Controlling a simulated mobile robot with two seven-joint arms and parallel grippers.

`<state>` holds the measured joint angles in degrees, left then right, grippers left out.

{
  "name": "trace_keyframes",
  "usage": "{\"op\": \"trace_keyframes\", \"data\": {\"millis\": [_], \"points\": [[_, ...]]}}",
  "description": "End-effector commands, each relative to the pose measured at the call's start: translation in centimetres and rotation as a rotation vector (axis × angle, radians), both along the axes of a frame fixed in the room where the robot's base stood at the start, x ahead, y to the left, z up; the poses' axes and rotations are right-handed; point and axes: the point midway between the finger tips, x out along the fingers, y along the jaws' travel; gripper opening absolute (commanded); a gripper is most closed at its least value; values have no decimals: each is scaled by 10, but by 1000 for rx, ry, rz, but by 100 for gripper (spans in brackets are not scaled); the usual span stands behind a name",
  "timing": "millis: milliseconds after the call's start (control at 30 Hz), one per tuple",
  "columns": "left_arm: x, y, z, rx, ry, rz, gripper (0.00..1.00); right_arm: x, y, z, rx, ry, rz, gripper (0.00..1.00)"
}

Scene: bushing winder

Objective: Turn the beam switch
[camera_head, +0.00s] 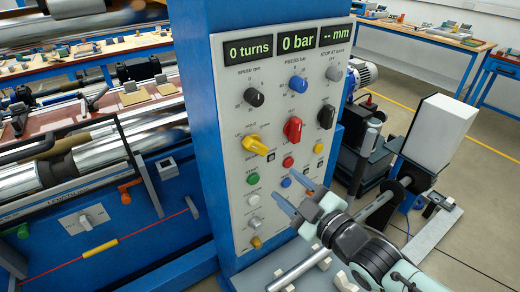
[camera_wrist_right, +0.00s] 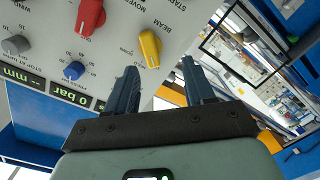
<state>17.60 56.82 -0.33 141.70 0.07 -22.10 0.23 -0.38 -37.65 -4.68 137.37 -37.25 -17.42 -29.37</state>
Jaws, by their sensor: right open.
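My right gripper (camera_head: 285,184) is open and empty, below and right of the knob in the head view. My left gripper is out of view.
A red knob (camera_head: 292,129) and a black knob (camera_head: 326,116) stand right of the yellow one. Several more knobs and buttons crowd the panel. Displays (camera_head: 297,42) read 0 turns and 0 bar. A machine with a white box (camera_head: 438,130) stands to the right.

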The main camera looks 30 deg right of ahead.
Motion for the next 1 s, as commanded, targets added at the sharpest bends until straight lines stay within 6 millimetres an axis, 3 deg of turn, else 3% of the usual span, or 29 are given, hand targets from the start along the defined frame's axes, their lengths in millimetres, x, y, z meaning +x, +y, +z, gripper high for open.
{"op": "trace_keyframes", "data": {"millis": [133,267,800,1000], "points": [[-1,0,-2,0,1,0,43,-13,-4,20,-40,-58,-6,53],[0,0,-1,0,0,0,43,-5,-3,21,-46,-61,-5,53],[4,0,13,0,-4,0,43,92,4,21,-40,-60,-6,53],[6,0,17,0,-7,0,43,114,6,22,-40,-61,-6,53]]}}
